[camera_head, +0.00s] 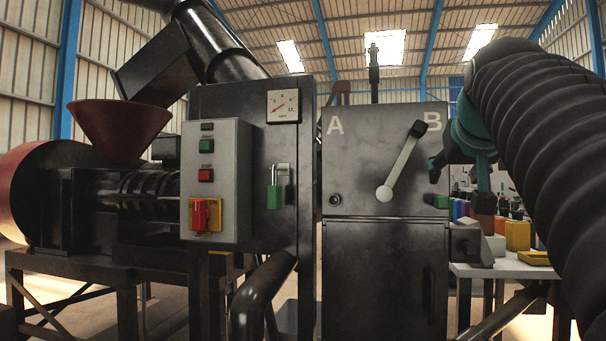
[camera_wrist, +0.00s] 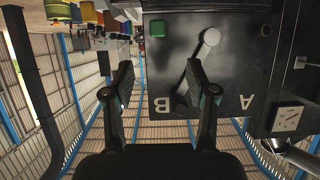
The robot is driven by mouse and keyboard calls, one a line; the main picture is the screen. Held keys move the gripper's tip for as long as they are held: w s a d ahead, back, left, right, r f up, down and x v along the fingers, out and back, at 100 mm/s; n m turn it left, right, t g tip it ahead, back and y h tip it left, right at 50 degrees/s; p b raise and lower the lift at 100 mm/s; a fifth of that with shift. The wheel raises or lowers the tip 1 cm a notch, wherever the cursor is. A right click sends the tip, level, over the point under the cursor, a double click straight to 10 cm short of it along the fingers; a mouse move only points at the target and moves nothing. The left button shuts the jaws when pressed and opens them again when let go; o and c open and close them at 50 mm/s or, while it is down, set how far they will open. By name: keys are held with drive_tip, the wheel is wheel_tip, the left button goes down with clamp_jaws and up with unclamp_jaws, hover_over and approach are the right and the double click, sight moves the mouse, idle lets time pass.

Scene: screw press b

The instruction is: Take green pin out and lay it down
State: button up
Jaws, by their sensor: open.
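The green pin (camera_head: 437,201) shows as a small green block at the lower right edge of the dark panel marked A and B (camera_head: 352,165). In the wrist view, which is upside down, the green pin (camera_wrist: 157,28) is a green square on the panel near its edge. Whatever part of it lies inside the panel is hidden. My gripper (camera_head: 437,168) is above the pin in the head view, at the panel's right edge. In the wrist view my gripper (camera_wrist: 160,80) is open and empty, its fingers apart, with the green pin beyond the gap between them.
A lever (camera_head: 401,160) on the panel points toward B, close to my gripper. A grey control box (camera_head: 215,180) and a green padlock (camera_head: 274,197) are further left. A white table (camera_head: 505,268) with a yellow container (camera_head: 517,236) and several coloured items stands at right.

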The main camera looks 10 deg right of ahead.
sight(439, 201)
drive_tip(key=x, duration=1.3)
drive_tip(key=shift+w+d+r, duration=0.25)
drive_tip(key=shift+d, duration=0.2)
clamp_jaws()
